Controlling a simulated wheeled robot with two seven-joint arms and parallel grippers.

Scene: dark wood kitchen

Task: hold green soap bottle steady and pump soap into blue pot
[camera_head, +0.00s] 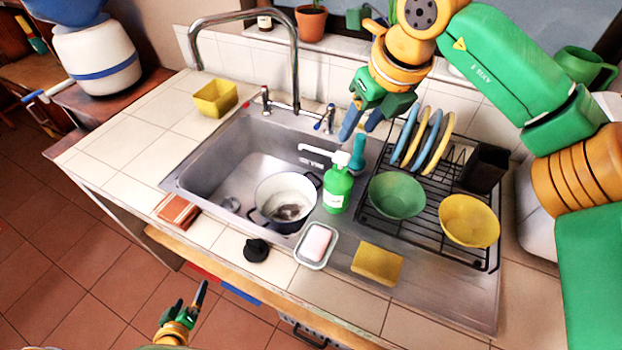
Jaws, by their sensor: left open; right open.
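The green soap bottle (337,190) stands upright on the metal sink top, just right of the basin. Its white pump head (340,158) has a spout pointing left, above the far side of the pot. The blue pot (268,224), pale inside with something greyish at its bottom, sits at the right side of the sink basin. My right gripper (360,126) is open and empty, fingers pointing down, above and behind the bottle. My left gripper (188,300) is open and empty, low at the bottom of the view, in front of the counter and away from the bottle.
A teal bottle (357,154) stands close behind the soap bottle. A dish rack (440,210) with bowls and plates is at its right. A soap dish (301,248), yellow sponge (377,263) and black stopper (255,250) lie in front. The faucet (294,70) rises behind the basin.

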